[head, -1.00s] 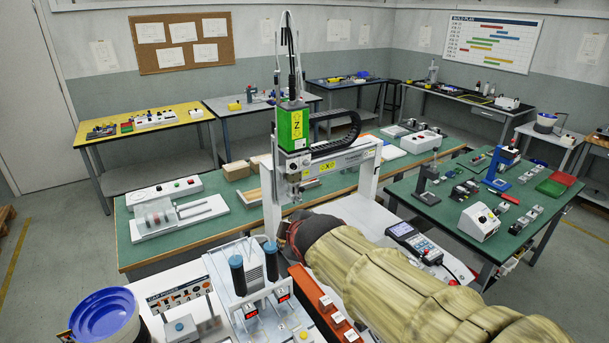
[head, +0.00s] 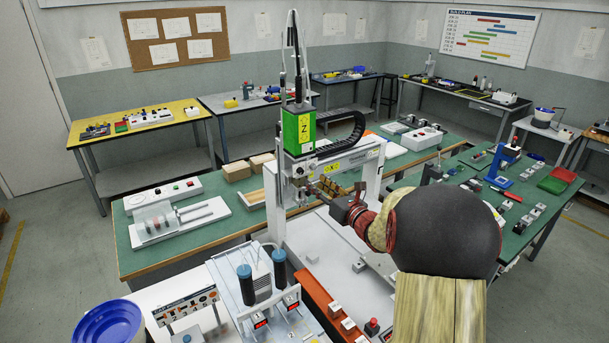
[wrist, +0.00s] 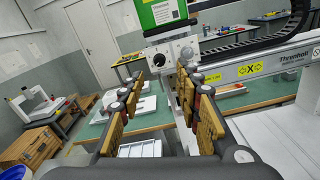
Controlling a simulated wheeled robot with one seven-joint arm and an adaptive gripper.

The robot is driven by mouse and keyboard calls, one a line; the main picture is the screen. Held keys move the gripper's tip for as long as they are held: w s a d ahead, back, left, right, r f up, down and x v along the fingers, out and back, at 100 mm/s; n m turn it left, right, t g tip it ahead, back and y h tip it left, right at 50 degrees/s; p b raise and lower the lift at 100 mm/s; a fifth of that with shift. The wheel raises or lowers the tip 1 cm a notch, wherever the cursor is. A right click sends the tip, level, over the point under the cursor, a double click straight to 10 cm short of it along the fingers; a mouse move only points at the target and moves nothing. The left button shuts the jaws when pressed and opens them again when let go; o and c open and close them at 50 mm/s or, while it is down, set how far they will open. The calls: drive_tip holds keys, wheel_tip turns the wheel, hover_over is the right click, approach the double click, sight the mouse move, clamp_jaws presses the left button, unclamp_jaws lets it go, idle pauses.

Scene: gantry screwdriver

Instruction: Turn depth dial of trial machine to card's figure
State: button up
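The gantry screwdriver has a green Z head (head: 299,130) with a pale block (head: 299,170) below it. In the head view my gripper (head: 328,190) is right of the block. No card's figure is readable.
The gantry beam (head: 345,160) and its upright (head: 369,190) stand close to my arm. A twin-post unit with red displays (head: 270,300), an orange rail (head: 325,308) and a blue bowl (head: 108,322) are in front. The green bench (head: 225,240) lies behind.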

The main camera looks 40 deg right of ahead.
sight(302, 172)
drive_tip(key=w, duration=0.7)
drive_tip(key=shift+w+d+b, duration=0.2)
drive_tip(key=shift+w+b, duration=0.1)
drive_tip(key=shift+b, duration=0.1)
clamp_jaws()
